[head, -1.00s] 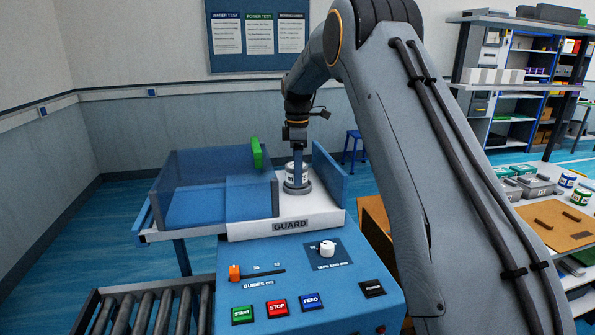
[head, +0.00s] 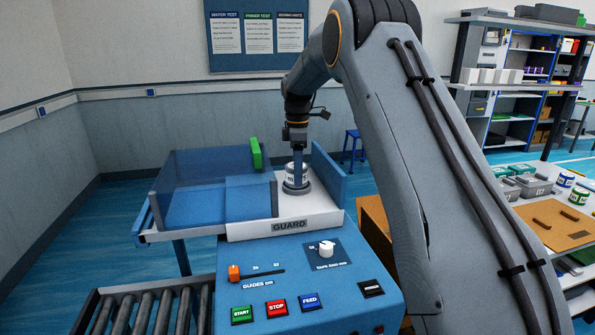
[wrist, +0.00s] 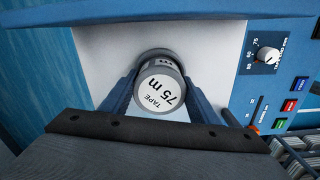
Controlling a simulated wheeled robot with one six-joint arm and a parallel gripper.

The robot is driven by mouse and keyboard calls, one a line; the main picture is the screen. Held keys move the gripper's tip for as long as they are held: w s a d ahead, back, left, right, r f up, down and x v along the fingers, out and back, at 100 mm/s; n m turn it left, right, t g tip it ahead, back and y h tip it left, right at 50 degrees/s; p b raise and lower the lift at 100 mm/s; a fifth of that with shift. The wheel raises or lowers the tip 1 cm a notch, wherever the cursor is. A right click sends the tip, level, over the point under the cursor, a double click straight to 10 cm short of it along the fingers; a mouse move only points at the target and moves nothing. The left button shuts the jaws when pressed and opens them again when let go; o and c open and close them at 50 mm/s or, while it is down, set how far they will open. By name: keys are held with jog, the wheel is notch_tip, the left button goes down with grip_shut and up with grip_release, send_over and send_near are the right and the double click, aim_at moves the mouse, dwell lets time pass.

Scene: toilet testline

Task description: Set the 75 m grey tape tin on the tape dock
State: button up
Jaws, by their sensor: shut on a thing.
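The grey tape tin (wrist: 160,88) has a white lid marked "TAPE 75 m" in the wrist view. My gripper (wrist: 158,105) is shut on it, with one blue finger on either side. In the head view the tin (head: 294,174) is upright at the dark round tape dock (head: 296,188) on the machine's white top, under my gripper (head: 298,165). The tin appears to be at or just above the dock; I cannot tell whether it rests fully. The dock's inside is hidden by the tin.
A blue see-through guard (head: 215,187) with a green block (head: 256,154) stands left of the dock, and a blue side panel (head: 329,172) stands right. The control panel (head: 300,285) is in front. Several tins and trays stand on the right-hand bench (head: 550,225).

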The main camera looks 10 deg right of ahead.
jog(key=shift+f, duration=0.6)
dwell(0.4)
jog(key=o, duration=1)
jog(key=shift+r, duration=0.1)
jog(key=shift+r+p, duration=2.5)
jog(key=shift+r, duration=2.9)
